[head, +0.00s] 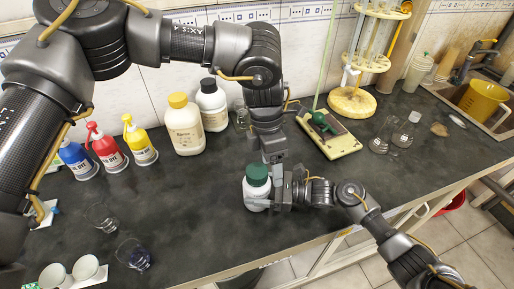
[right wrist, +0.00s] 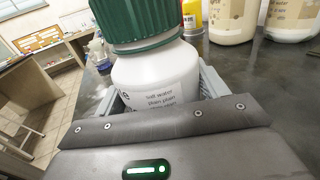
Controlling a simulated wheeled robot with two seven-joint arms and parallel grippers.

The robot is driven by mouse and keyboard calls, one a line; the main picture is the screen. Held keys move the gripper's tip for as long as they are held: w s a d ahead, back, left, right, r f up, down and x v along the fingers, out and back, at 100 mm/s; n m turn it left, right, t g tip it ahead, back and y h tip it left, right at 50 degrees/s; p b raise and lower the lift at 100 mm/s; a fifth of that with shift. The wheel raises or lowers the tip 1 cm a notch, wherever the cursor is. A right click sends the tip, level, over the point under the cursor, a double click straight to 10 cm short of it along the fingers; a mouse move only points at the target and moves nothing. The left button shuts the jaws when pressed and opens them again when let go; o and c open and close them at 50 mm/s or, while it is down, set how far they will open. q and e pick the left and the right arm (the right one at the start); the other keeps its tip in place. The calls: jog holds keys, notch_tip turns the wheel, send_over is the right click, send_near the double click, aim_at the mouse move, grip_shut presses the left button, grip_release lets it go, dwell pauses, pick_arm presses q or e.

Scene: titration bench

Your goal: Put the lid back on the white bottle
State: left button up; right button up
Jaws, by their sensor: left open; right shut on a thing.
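The white bottle (head: 256,196) stands upright near the front edge of the bench, with a green lid (head: 257,174) on top. In the right wrist view the ribbed green lid (right wrist: 140,22) sits over the neck of the white bottle (right wrist: 150,80), whose label is partly readable. Whether it is screwed tight cannot be told. My right gripper (head: 262,200) is shut around the bottle's body from the right. My left gripper (head: 272,160) is open and empty, pointing down just behind and right of the lid; its fingertips are partly hidden.
A yellow-capped bottle (head: 185,128) and a black-capped bottle (head: 212,108) stand behind, near the wall. Blue, red and yellow dye bottles (head: 107,148) stand at the left. A burette stand (head: 330,140) and flasks (head: 403,135) are at the right.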

pick_arm(q)
jog(key=n, duration=0.6)
jog(key=a+r+n, duration=0.1)
jog(key=n, duration=0.6)
jog(key=w+n+t, duration=0.1)
jog(key=n, duration=0.6)
jog(key=shift+a+r, duration=0.15)
jog(key=shift+r, duration=0.1)
jog(key=n, duration=0.5)
jog(key=shift+w+a+r+y, duration=0.2)
jog(key=shift+w+a+y, duration=0.05)
jog(key=shift+y, duration=0.05)
jog(key=n, duration=0.4)
jog(key=shift+w+a+r+n+t, duration=0.15)
jog(key=shift+w+a+n+t, duration=0.1)
jog(key=shift+n+t, duration=0.15)
jog(key=n, duration=0.4)
jog(key=a+n, duration=0.1)
jog(key=n, duration=0.1)
jog(key=shift+w+n+y, duration=0.3)
jog(key=n, duration=0.4)
jog(key=shift+w+n, duration=0.1)
jog(key=shift+n, duration=0.3)
